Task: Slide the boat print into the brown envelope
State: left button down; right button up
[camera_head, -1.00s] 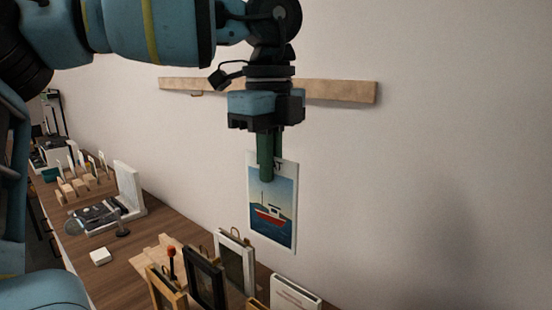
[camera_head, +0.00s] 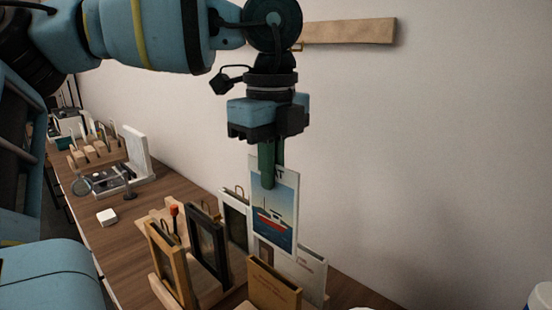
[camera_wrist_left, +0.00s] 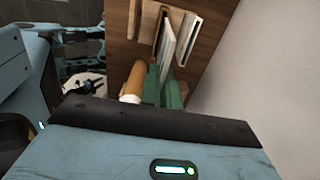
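The boat print (camera_head: 273,215), a white-bordered picture of a red and white boat on blue water, hangs upright from my left gripper (camera_head: 268,185). The green fingers are shut on its top edge. The brown envelope (camera_head: 274,287) stands upright at the bottom of the head view. The print's lower edge is close above and behind the envelope's top; I cannot tell whether it overlaps the opening. In the left wrist view my left gripper (camera_wrist_left: 168,92) points down toward the table, and the print (camera_wrist_left: 166,45) shows nearly edge-on.
A white envelope (camera_head: 313,276) stands close at the right of the brown one. Wooden (camera_head: 165,262), black (camera_head: 205,245) and grey-white (camera_head: 235,222) frames stand at the left. A wooden rail (camera_head: 350,31) is on the wall. A white cup-like thing (camera_head: 541,297) is at far right.

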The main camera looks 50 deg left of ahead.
pick_arm(q)
notch_tip(320, 180, down, 5)
jog(key=b, duration=0.2)
jog(key=shift+r+b, duration=0.15)
jog(key=shift+b, duration=0.15)
dwell(0.5)
jog(key=shift+f, duration=0.2)
